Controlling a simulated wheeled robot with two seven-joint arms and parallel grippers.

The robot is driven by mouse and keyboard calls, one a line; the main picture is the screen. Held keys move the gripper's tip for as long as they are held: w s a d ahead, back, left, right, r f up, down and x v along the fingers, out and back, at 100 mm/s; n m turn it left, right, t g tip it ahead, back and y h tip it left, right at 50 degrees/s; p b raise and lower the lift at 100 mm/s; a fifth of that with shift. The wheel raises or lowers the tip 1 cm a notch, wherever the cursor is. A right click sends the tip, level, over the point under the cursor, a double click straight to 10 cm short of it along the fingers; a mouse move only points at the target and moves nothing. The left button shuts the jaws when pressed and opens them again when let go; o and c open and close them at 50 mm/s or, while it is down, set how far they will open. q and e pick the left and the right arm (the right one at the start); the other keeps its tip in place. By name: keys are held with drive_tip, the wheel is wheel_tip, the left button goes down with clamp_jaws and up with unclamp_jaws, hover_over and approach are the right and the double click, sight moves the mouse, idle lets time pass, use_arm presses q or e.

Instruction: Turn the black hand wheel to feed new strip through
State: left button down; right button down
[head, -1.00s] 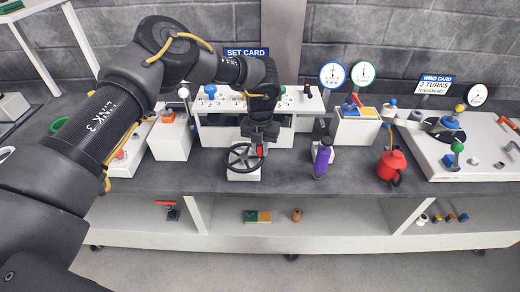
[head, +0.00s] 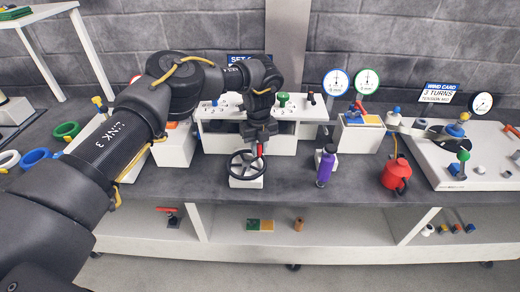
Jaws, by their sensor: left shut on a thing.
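The black hand wheel (head: 234,168) sits on a small white block (head: 246,182) at the front of the grey bench, left of centre. A small red part (head: 260,149) shows at its far right rim. My left gripper (head: 259,142) comes down from above at this spot and is shut on the wheel's handle. The fingers partly hide the handle. The arm reaches in from the left, across the bench. I cannot make out any strip. My right gripper is not in view.
A white rack (head: 285,128) with coloured knobs stands behind the wheel. A purple bottle (head: 326,166) and a red can (head: 396,174) stand to the right. Two dials (head: 335,82) rise behind. A card (head: 438,90) reads 3 TURNS. Bare bench lies between wheel and bottle.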

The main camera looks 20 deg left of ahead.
use_arm(q)
drive_tip(key=shift+w+a, duration=0.1)
drive_tip(key=shift+a, duration=0.05)
idle(0.4)
drive_tip(key=c, duration=1.3)
unclamp_jaws()
drive_tip(key=shift+r, duration=0.1)
drive_tip(key=shift+r, duration=0.35)
wheel_tip(320, 180, up, 10)
drive_tip(key=shift+b, duration=0.7)
